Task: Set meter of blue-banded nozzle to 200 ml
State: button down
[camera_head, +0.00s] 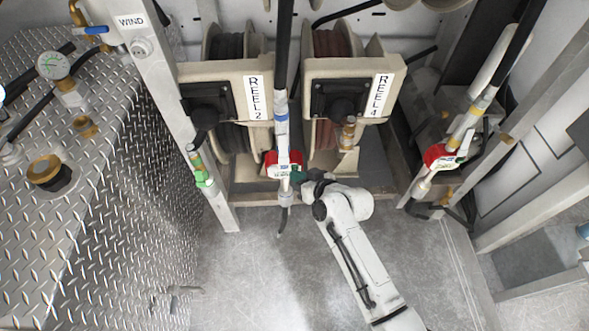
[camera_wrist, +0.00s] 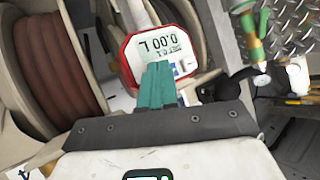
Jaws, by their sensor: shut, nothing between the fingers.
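The blue-banded nozzle hangs upright in front of the reels, with its blue band (camera_head: 282,117) on the pipe above a red-rimmed meter (camera_head: 270,158). In the wrist view the meter (camera_wrist: 130,52) shows its display upside down; the large line appears to read 0.00 L, and the smaller line is too small to read surely. My gripper (camera_head: 299,177) is at the lower right of the meter in the head view. In the wrist view its teal fingers (camera_wrist: 157,68) are shut together and cover part of the meter face, including any buttons there. Contact cannot be told.
A yellow-banded nozzle with another red meter (camera_head: 436,155) hangs at right. A green-banded nozzle (camera_head: 202,174) is at left. Reel 2 (camera_head: 212,75) and Reel 4 (camera_head: 330,70) stand behind. A diamond-plate box (camera_head: 110,190) is at left. The floor (camera_head: 255,265) in front is clear.

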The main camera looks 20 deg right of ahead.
jog(key=shift+w+d, duration=0.15)
jog(key=shift+w, duration=0.2)
dwell(0.4)
dwell(0.3)
jog(key=shift+s+a+p, duration=0.15)
jog(key=shift+s+a, duration=0.05)
jog(key=shift+s, duration=0.3)
jog(key=shift+s+a+p, duration=0.15)
jog(key=shift+s+a, duration=0.05)
jog(key=shift+s, duration=0.25)
jog(key=s, duration=0.1)
jog(key=s+a+p, duration=0.1)
jog(key=s, duration=0.1)
jog(key=s+p, duration=0.1)
jog(key=shift+s+a, duration=0.35)
jog(key=shift+a, duration=0.05)
